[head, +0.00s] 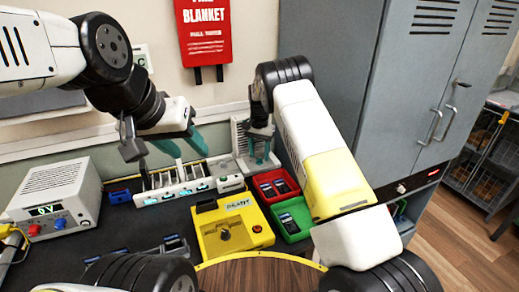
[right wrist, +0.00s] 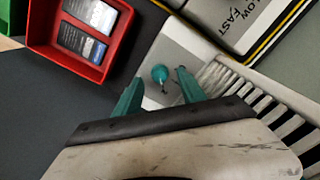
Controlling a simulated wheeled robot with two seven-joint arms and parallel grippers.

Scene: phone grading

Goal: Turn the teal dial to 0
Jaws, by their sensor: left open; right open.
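The teal dial (right wrist: 160,73) is a small round knob on a pale panel of a vented white unit (right wrist: 235,85) in the right wrist view. The unit also shows in the head view (head: 240,135), where my right arm and gripper hide the dial. My right gripper (right wrist: 158,80) is open, with its teal fingers on either side of the dial; I cannot tell whether they touch it. It also shows in the head view (head: 262,158). The dial's scale and setting are not readable. My left gripper (head: 187,150) is open and empty above a white rack.
A red bin (head: 261,182) and a green bin (head: 303,233) hold phones. A yellow box (head: 210,245) with a dark knob stands in front of the white rack (head: 150,193). A power supply (head: 65,185) stands at left, a grey cabinet (head: 325,50) behind at right.

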